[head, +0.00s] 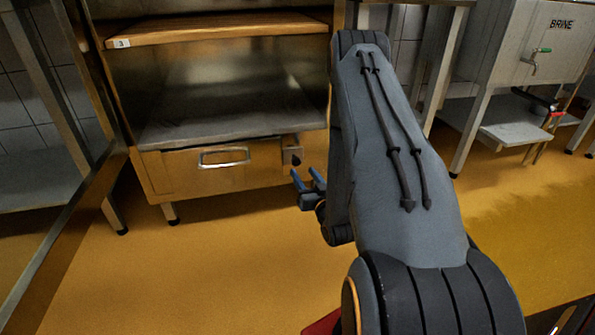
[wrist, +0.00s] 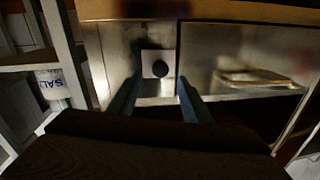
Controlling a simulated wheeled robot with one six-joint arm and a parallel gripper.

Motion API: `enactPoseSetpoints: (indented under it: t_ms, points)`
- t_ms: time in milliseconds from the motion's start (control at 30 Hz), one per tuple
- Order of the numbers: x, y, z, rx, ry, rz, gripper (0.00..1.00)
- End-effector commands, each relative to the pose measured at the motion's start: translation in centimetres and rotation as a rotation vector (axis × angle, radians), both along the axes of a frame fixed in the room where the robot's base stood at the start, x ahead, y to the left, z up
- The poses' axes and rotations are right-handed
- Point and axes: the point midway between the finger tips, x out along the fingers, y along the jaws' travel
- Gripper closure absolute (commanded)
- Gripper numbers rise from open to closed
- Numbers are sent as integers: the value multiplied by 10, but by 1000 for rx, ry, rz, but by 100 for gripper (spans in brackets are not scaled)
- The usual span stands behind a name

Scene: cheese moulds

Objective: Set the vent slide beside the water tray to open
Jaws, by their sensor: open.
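The vent slide (head: 290,153) is a small light plate with a dark round knob, at the right end of the cabinet's lower front in the head view. In the wrist view its pale plate and black knob (wrist: 160,68) show between my finger tips. Whether the slide stands open or closed I cannot tell. The water tray (head: 180,170) is the drawer front with a bar handle, left of the slide. In the wrist view its handle (wrist: 255,78) shows at right. My gripper (head: 304,171) is open and empty, its blue fingers pointing at the slide, apparently short of the knob.
A wooden shelf (head: 220,28) crosses the cabinet above. A metal table (head: 45,180) stands at left and a brine tank (head: 545,45) at right. A salt container (wrist: 55,88) shows in the wrist view. The yellow floor before the cabinet is clear.

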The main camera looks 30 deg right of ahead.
Motion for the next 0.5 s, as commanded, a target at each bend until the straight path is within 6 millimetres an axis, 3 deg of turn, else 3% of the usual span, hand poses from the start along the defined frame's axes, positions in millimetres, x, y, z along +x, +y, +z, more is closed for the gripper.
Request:
enactPoseSetpoints:
  t_ms: [233,500]
  points:
    - [39,-6,-2,-1,-2,1,55]
    - [54,-9,-1,1,2,1,55]
